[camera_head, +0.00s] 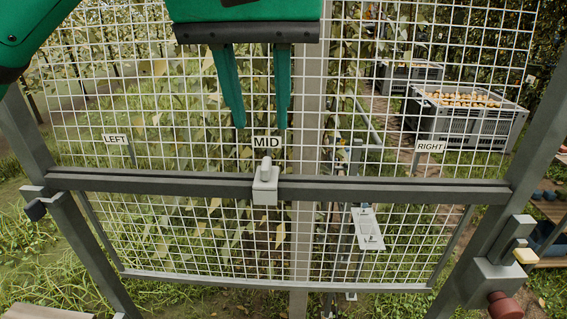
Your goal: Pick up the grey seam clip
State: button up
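A small grey clip (265,186), which I take as the seam clip, sits on the dark horizontal rail (390,189) at the middle of the mesh panel. It has a blocky body with a short rounded knob on top. A white "MID" label (266,142) is just above it. My gripper (260,126) shows at the top centre, with two green fingers pointing down, apart and with nothing between them. The fingertips appear above the clip in the picture and apart from it. Their exact depth relative to the clip is hard to tell.
White wire mesh (180,235) fills the frame above and below the rail. "LEFT" (116,139) and "RIGHT" (431,146) labels flank the middle. A grey latch block with a red knob (505,305) is at lower right. Crates of pears (465,120) stand beyond the mesh.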

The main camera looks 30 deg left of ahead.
aim_at(265, 162)
jog(key=x, duration=1.1)
jog(key=shift+w+a+r, duration=0.15)
jog(key=shift+w+a, duration=0.05)
jog(key=shift+c, duration=0.4)
jog(key=shift+s, duration=0.15)
grip_shut()
